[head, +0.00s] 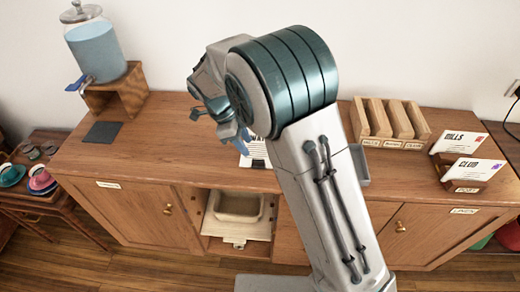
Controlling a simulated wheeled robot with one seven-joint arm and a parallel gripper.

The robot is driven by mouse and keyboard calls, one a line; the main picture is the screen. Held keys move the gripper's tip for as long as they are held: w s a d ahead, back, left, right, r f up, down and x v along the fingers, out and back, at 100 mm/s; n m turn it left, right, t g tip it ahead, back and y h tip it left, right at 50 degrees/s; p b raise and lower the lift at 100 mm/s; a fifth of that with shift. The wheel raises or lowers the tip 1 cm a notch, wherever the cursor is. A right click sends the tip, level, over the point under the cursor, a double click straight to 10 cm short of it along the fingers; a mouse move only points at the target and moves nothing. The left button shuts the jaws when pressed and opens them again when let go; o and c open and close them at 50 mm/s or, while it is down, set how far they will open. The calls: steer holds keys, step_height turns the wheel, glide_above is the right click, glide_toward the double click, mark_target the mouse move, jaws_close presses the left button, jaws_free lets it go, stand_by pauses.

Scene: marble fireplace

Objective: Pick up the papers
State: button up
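White printed papers (256,161) lie on the wooden sideboard top, near its front edge at the middle. My arm and gripper hide much of them, and only part of a dark heading shows. My gripper (218,124) hangs above the sideboard, just left of the papers in the picture. Its fingertips look apart, with nothing seen between them. I cannot tell how high it is above the top.
A glass water dispenser (97,50) stands on a wooden stand (118,92) at the left, by a dark square mat (102,132). An open niche holds a basin (238,205).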

mark_target(258, 161)
steer(key=p+x, duration=0.1)
steer(key=x, duration=0.6)
steer(key=shift+d+f, duration=0.25)
steer(key=shift+d, duration=0.1)
jaws_close()
